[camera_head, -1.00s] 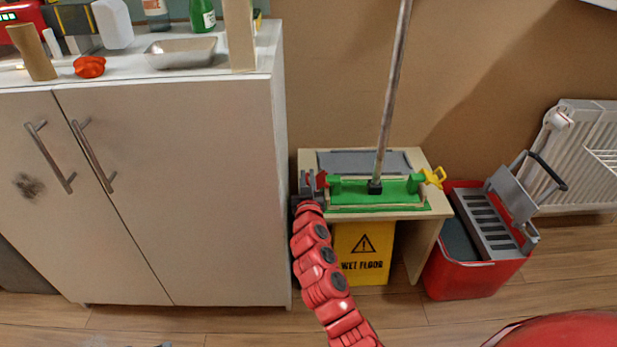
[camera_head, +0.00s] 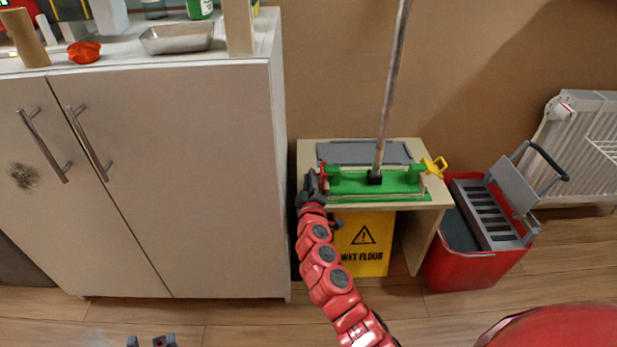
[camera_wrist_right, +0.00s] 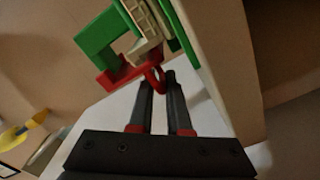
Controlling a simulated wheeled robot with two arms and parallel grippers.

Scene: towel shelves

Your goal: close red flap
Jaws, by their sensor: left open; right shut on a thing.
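The green mop frame (camera_head: 350,188) lies on a small wooden table, with the mop pole (camera_head: 394,85) rising from it. The red flap (camera_head: 323,173) is at the frame's left end, and a yellow flap (camera_head: 434,167) sticks out at its right end. My right gripper (camera_head: 314,176) is at the left end. In the right wrist view, its fingertips (camera_wrist_right: 158,82) are shut on the looped tip of the red flap (camera_wrist_right: 115,76), beside the green bracket (camera_wrist_right: 103,36). My left gripper (camera_head: 152,341) is open and empty at the bottom edge, away from the mop.
The wooden table (camera_head: 432,192) holds a grey pad (camera_head: 365,152) behind the frame. A yellow wet floor sign (camera_head: 362,250) stands under it. A red mop bucket (camera_head: 468,270) is at the right. A white cabinet (camera_head: 190,180) stands close on the left.

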